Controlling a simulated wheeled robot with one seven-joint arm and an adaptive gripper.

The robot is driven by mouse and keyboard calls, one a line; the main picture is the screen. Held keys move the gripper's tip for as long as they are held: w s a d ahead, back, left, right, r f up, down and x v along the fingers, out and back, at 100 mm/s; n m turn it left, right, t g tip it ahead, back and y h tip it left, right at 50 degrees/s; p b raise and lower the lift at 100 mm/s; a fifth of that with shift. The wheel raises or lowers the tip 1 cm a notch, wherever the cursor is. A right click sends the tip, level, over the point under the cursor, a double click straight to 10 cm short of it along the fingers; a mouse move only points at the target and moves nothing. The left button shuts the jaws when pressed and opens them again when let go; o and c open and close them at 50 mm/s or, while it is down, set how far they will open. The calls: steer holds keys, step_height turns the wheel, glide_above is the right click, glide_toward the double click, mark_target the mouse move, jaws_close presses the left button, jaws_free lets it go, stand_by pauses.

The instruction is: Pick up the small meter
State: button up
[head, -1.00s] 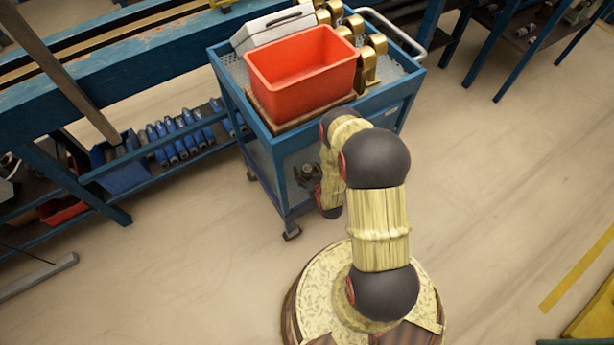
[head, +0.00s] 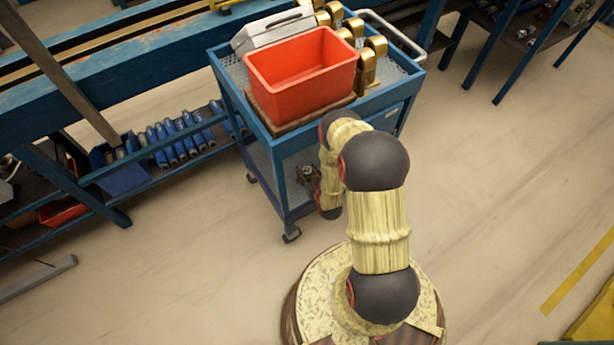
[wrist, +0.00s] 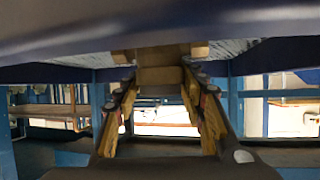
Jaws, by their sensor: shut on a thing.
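My gripper (head: 308,173) shows small in the head view, low beside the blue cart and below its top. In the wrist view my gripper (wrist: 160,82) has its two fingers on either side of a tan-brown blocky thing, which I take to be the small meter (wrist: 160,76). The fingers are shut on it. Its full shape is hard to make out, and it cannot be told apart in the head view. Several brass-coloured meters (head: 367,68) stand on the cart top, right of the red bin.
The blue cart (head: 283,180) carries a red bin (head: 300,75) and a grey-white case (head: 272,28). A dark blue edge (wrist: 250,25) crosses the top of the wrist view, close above my gripper. A workbench with blue tools (head: 180,140) stands left.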

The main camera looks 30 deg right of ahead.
jaws_close()
